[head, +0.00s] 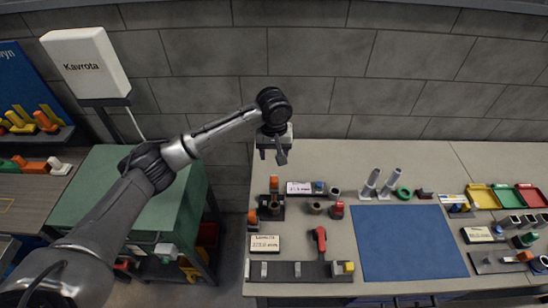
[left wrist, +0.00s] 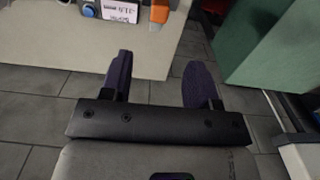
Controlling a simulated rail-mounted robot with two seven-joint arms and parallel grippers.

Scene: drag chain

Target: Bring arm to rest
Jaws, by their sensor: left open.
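My left arm reaches in from the left of the head view. Its gripper (head: 272,153) hangs above the far left corner of the workbench (head: 340,150). In the left wrist view the two dark fingers (left wrist: 162,80) stand apart with nothing between them. Grey floor tiles show beyond the fingers, and the bench edge lies past the fingertips. My right gripper is not in either view.
The bench holds an orange-topped device (head: 274,186), a red tool (head: 320,238), a dark rail (head: 300,271), a blue mat (head: 408,243) and coloured trays (head: 480,196). A green cabinet (head: 130,190) stands left, across a floor gap. The bench's back left is mostly clear.

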